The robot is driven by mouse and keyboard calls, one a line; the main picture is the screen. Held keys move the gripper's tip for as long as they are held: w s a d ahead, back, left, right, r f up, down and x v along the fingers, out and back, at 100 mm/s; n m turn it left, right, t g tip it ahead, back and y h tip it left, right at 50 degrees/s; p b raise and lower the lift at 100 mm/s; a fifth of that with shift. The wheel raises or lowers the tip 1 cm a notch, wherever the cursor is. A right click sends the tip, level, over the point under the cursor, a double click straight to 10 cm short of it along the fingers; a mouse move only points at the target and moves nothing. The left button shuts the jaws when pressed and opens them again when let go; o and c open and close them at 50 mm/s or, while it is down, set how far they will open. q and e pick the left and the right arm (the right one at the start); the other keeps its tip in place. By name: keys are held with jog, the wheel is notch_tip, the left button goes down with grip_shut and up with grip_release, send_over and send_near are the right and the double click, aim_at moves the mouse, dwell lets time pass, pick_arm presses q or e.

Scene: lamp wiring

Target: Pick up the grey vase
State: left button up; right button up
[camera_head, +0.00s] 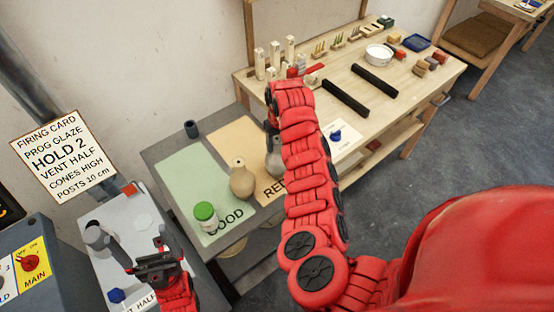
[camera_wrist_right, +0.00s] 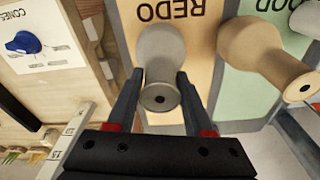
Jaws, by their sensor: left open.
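The grey vase (camera_head: 273,160) stands on the tan REDO area, partly hidden by my right arm in the head view. In the right wrist view the grey vase (camera_wrist_right: 160,48) has its mouth toward the camera. My right gripper (camera_wrist_right: 159,78) has one finger on each side of it; whether the fingers touch its sides I cannot tell. In the head view my right gripper (camera_head: 271,128) is mostly hidden, just above the vase.
A tan vase (camera_head: 241,180) stands close to the left of the grey one; it also shows in the wrist view (camera_wrist_right: 265,50). A wooden workbench (camera_head: 400,95) stands behind.

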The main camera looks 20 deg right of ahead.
grip_shut()
dwell(0.3)
